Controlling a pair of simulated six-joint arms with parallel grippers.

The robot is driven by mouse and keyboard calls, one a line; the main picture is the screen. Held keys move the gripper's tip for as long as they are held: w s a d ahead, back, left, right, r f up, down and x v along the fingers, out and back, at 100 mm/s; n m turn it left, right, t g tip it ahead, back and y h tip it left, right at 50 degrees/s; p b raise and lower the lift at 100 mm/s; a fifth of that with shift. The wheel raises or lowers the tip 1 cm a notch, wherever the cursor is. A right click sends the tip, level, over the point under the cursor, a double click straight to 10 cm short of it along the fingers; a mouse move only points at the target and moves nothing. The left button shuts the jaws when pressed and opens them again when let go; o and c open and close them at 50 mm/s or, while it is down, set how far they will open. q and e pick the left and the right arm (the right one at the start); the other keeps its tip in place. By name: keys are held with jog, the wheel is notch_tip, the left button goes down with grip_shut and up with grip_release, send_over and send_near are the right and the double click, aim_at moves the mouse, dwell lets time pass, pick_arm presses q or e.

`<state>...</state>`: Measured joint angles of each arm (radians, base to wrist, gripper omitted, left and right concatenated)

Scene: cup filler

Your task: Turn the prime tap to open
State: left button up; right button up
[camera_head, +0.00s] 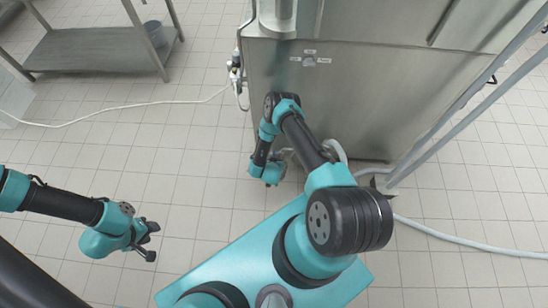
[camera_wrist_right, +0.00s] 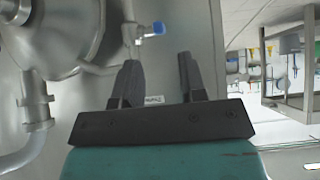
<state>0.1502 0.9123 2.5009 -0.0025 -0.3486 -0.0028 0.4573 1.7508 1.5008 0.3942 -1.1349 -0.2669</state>
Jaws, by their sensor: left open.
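The prime tap (camera_wrist_right: 150,32) shows in the right wrist view as a small metal valve with a blue handle on the steel machine wall. My right gripper (camera_wrist_right: 158,68) is open there and empty. Its two dark fingers point toward the tap, with the tap just past the left fingertip and nothing between the fingers. I cannot tell the depth gap. In the head view the right arm bends down at the machine's front and the tap cannot be made out. My left gripper (camera_head: 150,240) is open and empty over the floor at the left.
The steel machine (camera_head: 350,95) stands at the back right. A small label (camera_wrist_right: 154,99) shows between the fingers. A metal vessel (camera_wrist_right: 75,35) and pipe (camera_wrist_right: 36,110) lie left of the tap. A hose (camera_head: 455,238) crosses the floor.

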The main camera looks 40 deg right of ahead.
jog(key=shift+x, duration=3.8)
grip_shut()
